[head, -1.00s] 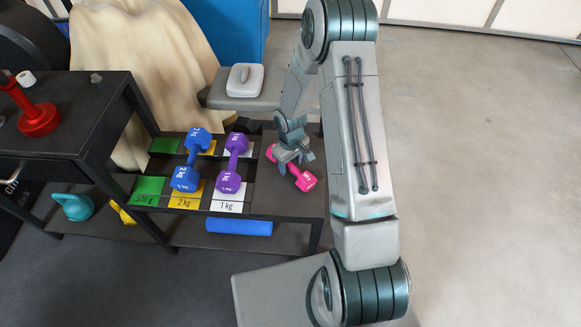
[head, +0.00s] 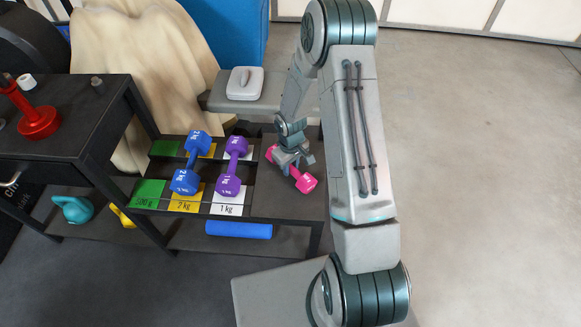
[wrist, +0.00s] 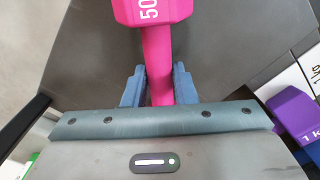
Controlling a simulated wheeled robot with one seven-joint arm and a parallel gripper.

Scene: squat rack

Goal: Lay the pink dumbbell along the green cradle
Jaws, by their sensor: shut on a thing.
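The pink dumbbell (head: 305,183) lies on the bare right part of the rack's top, slanting from upper left to lower right. My gripper (head: 292,163) is over its middle and shut on its handle. In the wrist view the pink handle (wrist: 158,70) runs between my two blue-grey fingers, and one head marked "50" shows beyond them. The green cradle (head: 148,191), labelled 500 g, is the leftmost slot of the rack. A second green patch shows at its far end. The cradle is empty.
A blue dumbbell (head: 186,180) lies in the yellow 2 kg cradle and a purple dumbbell (head: 231,170) in the white 1 kg cradle, both between my gripper and the green cradle. A black table (head: 60,125) stands left. A grey bench (head: 222,100) is behind.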

